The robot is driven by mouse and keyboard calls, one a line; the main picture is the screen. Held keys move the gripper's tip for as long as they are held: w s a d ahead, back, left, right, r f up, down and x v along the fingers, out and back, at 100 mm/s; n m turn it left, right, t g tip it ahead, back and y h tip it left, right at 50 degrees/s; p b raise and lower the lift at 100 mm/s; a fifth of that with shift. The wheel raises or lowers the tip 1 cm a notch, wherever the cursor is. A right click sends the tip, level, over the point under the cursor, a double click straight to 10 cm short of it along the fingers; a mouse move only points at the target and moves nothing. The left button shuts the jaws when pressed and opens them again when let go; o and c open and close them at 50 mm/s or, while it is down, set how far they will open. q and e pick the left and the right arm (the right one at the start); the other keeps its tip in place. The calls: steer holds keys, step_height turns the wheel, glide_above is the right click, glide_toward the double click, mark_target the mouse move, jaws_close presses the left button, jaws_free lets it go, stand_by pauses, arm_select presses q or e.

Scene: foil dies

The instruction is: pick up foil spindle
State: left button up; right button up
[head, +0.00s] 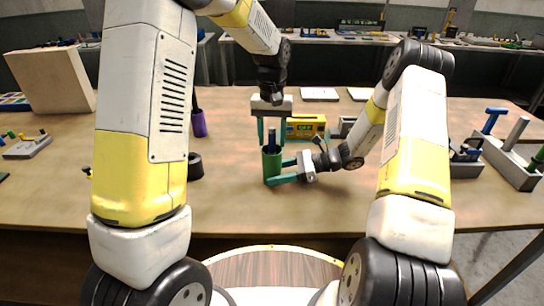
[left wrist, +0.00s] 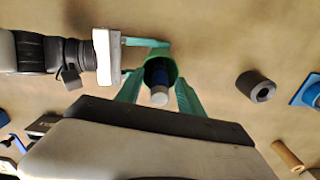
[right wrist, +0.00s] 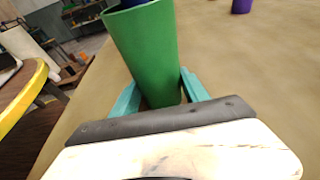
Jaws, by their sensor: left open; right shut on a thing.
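A green cup (head: 272,166) stands on the table, and a blue spindle with a pale end (left wrist: 159,95) sits inside it. The spindle's dark blue upper part (head: 271,139) shows above the rim; its lower part is hidden in the cup. My right gripper (head: 273,172) is shut on the green cup from the right side. In the right wrist view the cup (right wrist: 148,55) is between my teal fingers. My left gripper (head: 272,136) points down from above, open, with its fingers on either side of the spindle near the cup's rim. I cannot tell whether they touch the spindle.
A black ring (head: 194,166) and a purple cup (head: 198,125) stand left of the green cup. A yellow box (head: 305,126) is close behind the grippers. A grey rack with tools (head: 513,163) is at far right. The table front between my arms is clear.

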arm_select(q)
steer(key=shift+f, duration=0.4)
steer(key=shift+c, duration=0.5)
jaws_close()
stand_by(0.7)
